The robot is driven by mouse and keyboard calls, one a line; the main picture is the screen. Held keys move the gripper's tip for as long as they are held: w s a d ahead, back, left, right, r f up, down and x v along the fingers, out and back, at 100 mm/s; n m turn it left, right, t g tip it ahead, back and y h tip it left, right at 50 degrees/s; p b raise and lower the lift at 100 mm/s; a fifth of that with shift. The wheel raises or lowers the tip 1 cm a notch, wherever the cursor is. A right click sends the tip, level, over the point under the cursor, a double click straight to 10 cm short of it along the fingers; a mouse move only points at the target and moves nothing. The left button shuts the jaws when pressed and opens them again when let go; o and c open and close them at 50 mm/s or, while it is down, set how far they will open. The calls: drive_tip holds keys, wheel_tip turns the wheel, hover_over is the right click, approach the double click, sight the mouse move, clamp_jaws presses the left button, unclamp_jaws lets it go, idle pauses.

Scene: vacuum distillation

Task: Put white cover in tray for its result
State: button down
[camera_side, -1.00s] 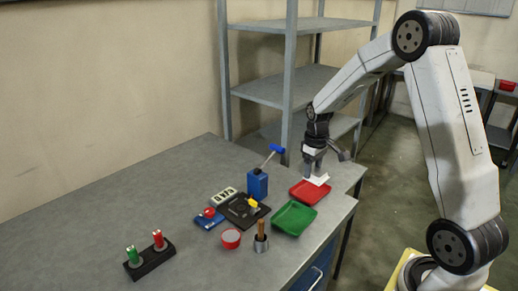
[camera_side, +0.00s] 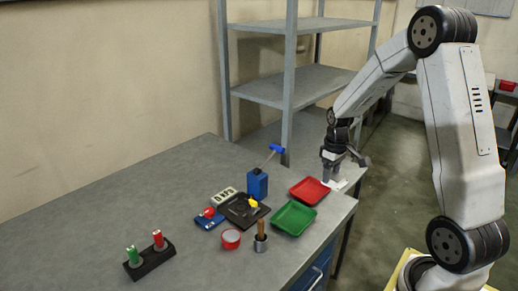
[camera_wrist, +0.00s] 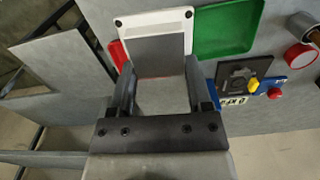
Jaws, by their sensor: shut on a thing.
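The white cover (camera_side: 338,185) is in my gripper (camera_side: 332,174), just right of the red tray (camera_side: 301,197) near the bench's right edge in the side view. In the wrist view, the cover (camera_wrist: 155,19) shows as a white frame with dark corner holes around a grey middle, in front of my gripper's fingers (camera_wrist: 158,68). It hides most of the red tray (camera_wrist: 117,55) there. The green tray (camera_side: 283,223) lies nearer the camera and looks empty; in the wrist view it (camera_wrist: 228,28) is right of the cover. I cannot tell the cover's height above the bench.
A blue bottle (camera_side: 257,186) stands left of the red tray. A black fixture (camera_side: 238,212), a red round container (camera_side: 230,238) and a metal cup (camera_side: 261,243) are left of the green tray. A black base (camera_side: 150,260) holds green and red pieces. Metal shelving (camera_side: 289,80) stands behind.

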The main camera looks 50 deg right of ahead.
drive_tip(key=w+d+f, duration=0.3)
drive_tip(key=w, duration=0.3)
hover_over(307, 191)
drive_tip(key=shift+s+a+f, duration=0.1)
drive_tip(key=shift+f, duration=1.25)
drive_tip(key=shift+s+a+f, duration=0.1)
drive_tip(key=shift+f, duration=1.2)
drive_tip(key=shift+w+d+f, duration=0.1)
drive_tip(key=shift+w+f, duration=0.2)
drive_tip(key=shift+f, duration=1.5)
drive_tip(key=shift+f, duration=0.2)
unclamp_jaws()
drive_tip(key=shift+r, duration=0.1)
